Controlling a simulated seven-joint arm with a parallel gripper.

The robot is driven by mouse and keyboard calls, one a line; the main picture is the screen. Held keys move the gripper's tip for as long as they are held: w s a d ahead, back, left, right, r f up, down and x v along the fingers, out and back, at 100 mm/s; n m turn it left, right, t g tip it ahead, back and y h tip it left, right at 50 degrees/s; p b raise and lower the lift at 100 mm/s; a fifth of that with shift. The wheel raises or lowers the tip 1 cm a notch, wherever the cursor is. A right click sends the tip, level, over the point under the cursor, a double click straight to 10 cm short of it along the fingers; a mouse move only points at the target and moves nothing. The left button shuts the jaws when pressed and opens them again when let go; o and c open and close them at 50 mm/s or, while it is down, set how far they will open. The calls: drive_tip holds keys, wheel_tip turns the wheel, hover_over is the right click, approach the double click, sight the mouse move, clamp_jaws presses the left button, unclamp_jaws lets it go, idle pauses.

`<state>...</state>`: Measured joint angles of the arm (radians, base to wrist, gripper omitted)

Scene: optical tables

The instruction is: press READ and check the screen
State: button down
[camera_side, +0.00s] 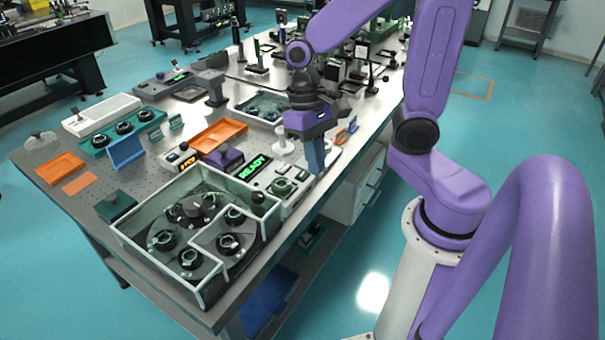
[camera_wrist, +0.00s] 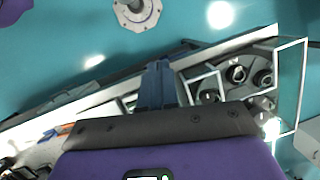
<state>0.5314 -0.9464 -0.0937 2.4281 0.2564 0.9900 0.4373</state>
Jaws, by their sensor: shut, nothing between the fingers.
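A small screen (camera_side: 252,168) shows green letters that look like "READY" in the side view. It stands at the back of a pale control box (camera_side: 291,198) with dark and green round controls. I cannot make out which control is labelled READ. My gripper (camera_side: 316,166) has its blue fingers together, pointing down, empty, near the right end of the box at the table's edge. I cannot tell whether the tips touch anything. In the wrist view the blue fingers (camera_wrist: 158,72) are together and hide what lies behind them.
A clear-walled tray (camera_side: 150,213) holding several round black mounts stands in front of the box. A small unit with an orange display (camera_side: 187,161), a purple block (camera_side: 225,157) and an orange tray (camera_side: 218,136) stand to the left. The table's edge is close on the right.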

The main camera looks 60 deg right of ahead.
drive_tip(key=w+m+y, duration=0.1)
drive_tip(key=w+m, duration=0.2)
drive_tip(key=m, duration=0.2)
drive_tip(key=m+t+y, duration=0.6)
drive_tip(key=m+t, duration=0.1)
drive_tip(key=m, duration=1.8)
hover_over(305, 172)
drive_tip(key=shift+s+f, duration=0.1)
drive_tip(key=shift+f, duration=1)
drive_tip(key=shift+f, duration=0.1)
drive_tip(key=shift+f, duration=4.3)
drive_tip(key=shift+f, duration=0.45)
